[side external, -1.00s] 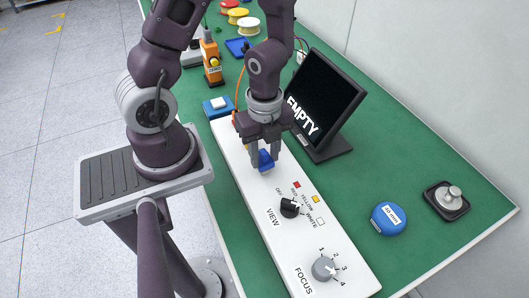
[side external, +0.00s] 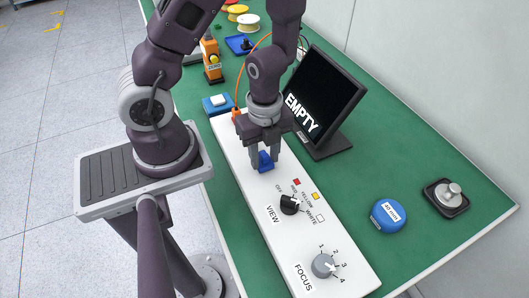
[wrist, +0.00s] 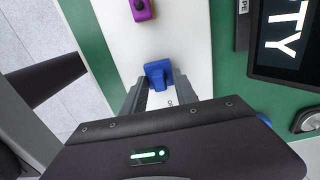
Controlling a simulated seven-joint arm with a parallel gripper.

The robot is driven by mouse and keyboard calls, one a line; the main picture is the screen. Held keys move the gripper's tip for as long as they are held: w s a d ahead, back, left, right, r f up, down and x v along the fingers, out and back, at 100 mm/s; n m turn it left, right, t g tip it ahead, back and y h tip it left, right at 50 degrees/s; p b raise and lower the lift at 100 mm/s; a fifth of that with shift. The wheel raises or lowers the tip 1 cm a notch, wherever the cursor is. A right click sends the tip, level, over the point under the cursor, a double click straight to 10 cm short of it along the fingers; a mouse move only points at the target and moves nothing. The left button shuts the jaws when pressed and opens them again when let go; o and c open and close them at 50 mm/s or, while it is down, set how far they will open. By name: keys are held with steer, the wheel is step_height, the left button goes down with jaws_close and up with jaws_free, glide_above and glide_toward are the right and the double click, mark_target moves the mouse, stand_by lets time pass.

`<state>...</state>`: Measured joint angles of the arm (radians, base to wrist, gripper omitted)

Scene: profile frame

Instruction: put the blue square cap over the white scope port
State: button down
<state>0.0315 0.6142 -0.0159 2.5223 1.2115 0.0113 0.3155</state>
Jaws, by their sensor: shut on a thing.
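The blue square cap (side external: 265,162) is held between the fingers of my gripper (side external: 265,158), over the white panel (side external: 240,150). The wrist view also shows the blue cap (wrist: 158,73) at the tips of my gripper (wrist: 160,82). I cannot tell whether the cap touches the panel. The white scope port is not visible; my gripper and the cap may be hiding it.
The panel carries a black VIEW knob (side external: 290,205) and a grey FOCUS knob (side external: 324,266). A monitor reading EMPTY (side external: 325,95) stands to the right. A blue disc (side external: 388,216) and a weight on a dark tray (side external: 447,195) lie on the green table.

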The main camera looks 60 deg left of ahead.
mark_target(264, 155)
steer(key=shift+f, duration=0.2)
steer(key=shift+r, duration=0.1)
steer(key=shift+r, duration=0.25)
steer(key=shift+r, duration=0.1)
stand_by(2.2)
steer(key=shift+r, duration=2)
